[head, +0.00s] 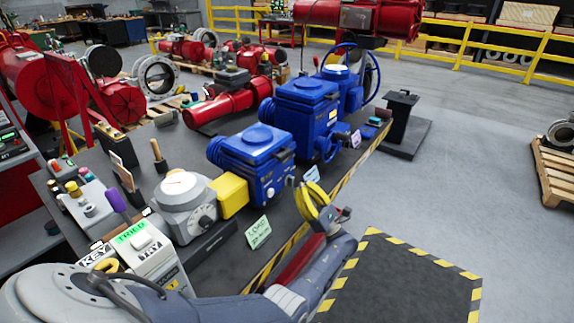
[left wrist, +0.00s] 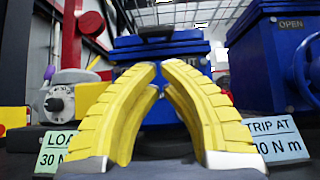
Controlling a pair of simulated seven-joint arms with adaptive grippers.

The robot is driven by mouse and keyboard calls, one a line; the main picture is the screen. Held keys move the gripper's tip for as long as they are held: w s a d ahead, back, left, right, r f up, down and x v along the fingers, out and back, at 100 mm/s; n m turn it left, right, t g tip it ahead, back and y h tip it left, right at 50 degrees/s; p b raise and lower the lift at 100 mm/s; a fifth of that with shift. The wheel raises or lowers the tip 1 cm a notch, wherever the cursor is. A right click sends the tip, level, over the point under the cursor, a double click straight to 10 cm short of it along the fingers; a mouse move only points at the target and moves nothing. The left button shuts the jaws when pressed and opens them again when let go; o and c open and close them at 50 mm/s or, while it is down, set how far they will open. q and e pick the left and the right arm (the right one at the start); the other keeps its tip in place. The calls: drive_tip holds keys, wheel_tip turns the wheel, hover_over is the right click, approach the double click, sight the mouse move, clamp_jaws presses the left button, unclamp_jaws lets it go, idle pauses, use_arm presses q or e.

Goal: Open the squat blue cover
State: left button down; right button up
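The squat blue cover (head: 258,136) tops a low blue actuator housing (head: 262,172) on the dark bench. It looks closed in the head view. In the left wrist view the blue housing (left wrist: 160,46) stands behind my fingers, which hide much of its front. My left gripper (head: 318,198) is in front of the bench edge, to the right of the squat housing and apart from it. Its yellow fingers arch together at the tips in the left wrist view (left wrist: 160,72), with nothing visible between them. My right gripper is not in view.
A taller blue actuator (head: 305,103) stands just behind to the right. A grey dial unit (head: 186,203) with a yellow block (head: 231,191) adjoins on the left. A green load card (head: 258,232) and a blue card (head: 312,174) stand near the front edge.

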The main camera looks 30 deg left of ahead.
sight(279, 151)
use_arm(q)
drive_tip(key=x, duration=0.9)
drive_tip(key=shift+a+r, duration=0.1)
drive_tip(key=shift+r, duration=0.1)
drive_tip(key=shift+r+h, duration=0.3)
drive_tip(key=shift+r, duration=0.2)
